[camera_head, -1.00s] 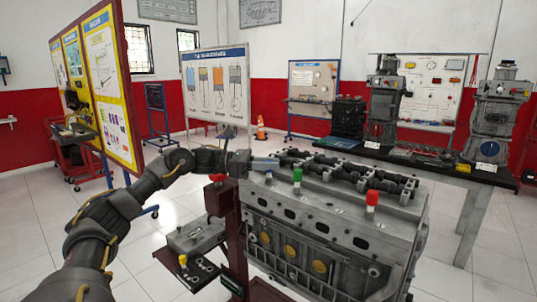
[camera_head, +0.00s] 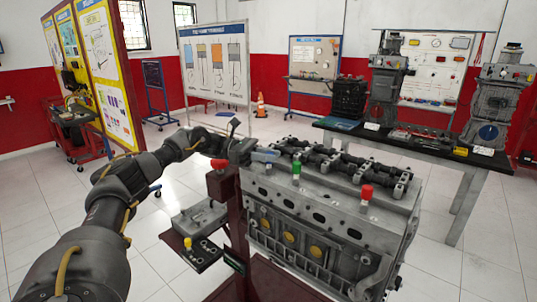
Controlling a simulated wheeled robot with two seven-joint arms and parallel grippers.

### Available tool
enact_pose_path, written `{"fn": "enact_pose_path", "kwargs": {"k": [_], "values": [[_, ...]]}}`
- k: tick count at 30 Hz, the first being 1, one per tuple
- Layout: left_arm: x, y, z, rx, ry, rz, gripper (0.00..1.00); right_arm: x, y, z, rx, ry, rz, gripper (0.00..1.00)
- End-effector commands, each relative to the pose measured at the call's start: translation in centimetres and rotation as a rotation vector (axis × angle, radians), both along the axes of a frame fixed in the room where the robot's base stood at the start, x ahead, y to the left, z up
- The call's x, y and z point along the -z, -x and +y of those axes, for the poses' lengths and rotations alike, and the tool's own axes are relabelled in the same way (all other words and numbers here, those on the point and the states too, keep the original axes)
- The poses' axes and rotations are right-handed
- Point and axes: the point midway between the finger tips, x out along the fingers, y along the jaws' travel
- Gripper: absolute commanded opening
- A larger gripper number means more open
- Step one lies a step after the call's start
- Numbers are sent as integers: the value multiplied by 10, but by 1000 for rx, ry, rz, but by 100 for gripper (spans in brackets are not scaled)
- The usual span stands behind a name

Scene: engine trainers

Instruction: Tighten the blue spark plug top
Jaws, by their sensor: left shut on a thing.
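The grey engine block (camera_head: 310,222) stands in the middle on a dark red stand. Along its top edge are a green spark plug top (camera_head: 296,167) and a red spark plug top (camera_head: 366,192), both upright. My left gripper (camera_head: 265,155) reaches in from the left to the block's near left top corner. It is shut on the blue spark plug top, a small pale blue patch at the fingers that is mostly hidden. The exact grip is too small to see. My right gripper is out of view.
A red-topped piece (camera_head: 218,164) sits on the stand post, close under my left wrist. A low plate with a yellow-topped piece (camera_head: 188,243) lies left of the block. A dark table (camera_head: 420,146) with engine models stands behind right.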

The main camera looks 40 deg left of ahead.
Motion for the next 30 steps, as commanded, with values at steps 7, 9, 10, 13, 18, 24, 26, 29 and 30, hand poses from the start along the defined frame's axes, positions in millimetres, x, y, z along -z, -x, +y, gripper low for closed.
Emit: {"fn": "enact_pose_path", "kwargs": {"k": [7, 9, 10, 13, 18, 24, 26, 29, 30], "values": [[2, 0, -1, 1, -1, 3, 0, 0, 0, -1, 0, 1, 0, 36], [2, 0, -1, 1, -1, 4, 30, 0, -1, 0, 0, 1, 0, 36], [1, 0, -1, 1, 0, 3, 34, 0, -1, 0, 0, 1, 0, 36], [1, 0, -1, 1, 0, 2, 42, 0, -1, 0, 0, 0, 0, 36], [1, 0, 0, 0, -1, 1, 42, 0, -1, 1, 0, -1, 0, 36], [1, 2, 7, -1, -1, 0, 42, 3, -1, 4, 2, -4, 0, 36], [1, 4, 14, -2, -1, -1, 42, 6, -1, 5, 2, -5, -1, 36], [1, 10, 30, -4, -1, -1, 42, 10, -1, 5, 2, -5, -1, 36], [1, 12, 35, -3, -1, -2, 42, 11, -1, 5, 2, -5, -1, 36]]}}
